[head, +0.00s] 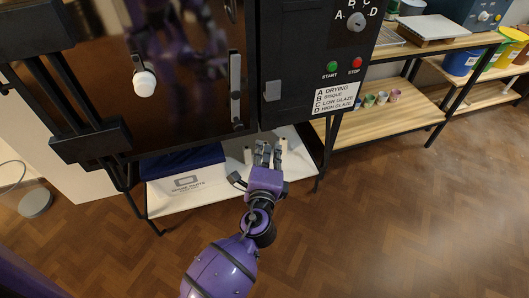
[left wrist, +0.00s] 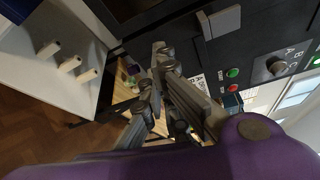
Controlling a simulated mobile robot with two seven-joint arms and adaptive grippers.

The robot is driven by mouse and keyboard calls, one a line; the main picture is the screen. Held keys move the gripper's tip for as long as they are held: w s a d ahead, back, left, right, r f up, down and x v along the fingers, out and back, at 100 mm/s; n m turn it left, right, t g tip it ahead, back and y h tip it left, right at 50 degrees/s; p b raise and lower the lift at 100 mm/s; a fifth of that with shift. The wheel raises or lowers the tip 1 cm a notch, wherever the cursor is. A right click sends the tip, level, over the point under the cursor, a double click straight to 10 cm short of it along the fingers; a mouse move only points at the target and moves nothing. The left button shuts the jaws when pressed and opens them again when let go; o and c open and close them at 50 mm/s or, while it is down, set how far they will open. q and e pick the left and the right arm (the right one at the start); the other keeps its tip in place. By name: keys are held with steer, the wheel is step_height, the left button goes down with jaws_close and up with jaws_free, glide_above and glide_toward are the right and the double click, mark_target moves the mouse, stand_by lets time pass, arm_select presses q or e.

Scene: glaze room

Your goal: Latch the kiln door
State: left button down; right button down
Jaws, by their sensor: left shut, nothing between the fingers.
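The dark kiln door (head: 190,110) fills the left of the head view and looks flush with the frame, though I cannot tell if it is fully closed. It has a white round knob (head: 144,83). A grey upright latch bar (head: 235,88) is at its right edge. A grey catch block (head: 272,91) sits to the right on the black control panel; it also shows in the left wrist view (left wrist: 222,22). My left gripper (head: 265,150) is shut and empty, below the panel and in front of the white shelf, apart from the latch. It also shows in the left wrist view (left wrist: 165,65). My right gripper is out of view.
The panel carries a dial (head: 356,21), a green start button (head: 332,66) and a red stop button (head: 356,63). The white lower shelf (head: 210,199) holds a dark blue box (head: 180,160) and short pale posts (left wrist: 70,64). A wooden shelf (head: 385,115) with small cups stands right. Floor in front is clear.

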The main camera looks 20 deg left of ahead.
arm_select(q)
steer(key=w+a+p, duration=0.1)
steer(key=w+a, duration=0.3)
steer(key=shift+w+a+r+p, duration=0.15)
steer(key=shift+a+p, duration=0.2)
steer(key=shift+p, duration=0.05)
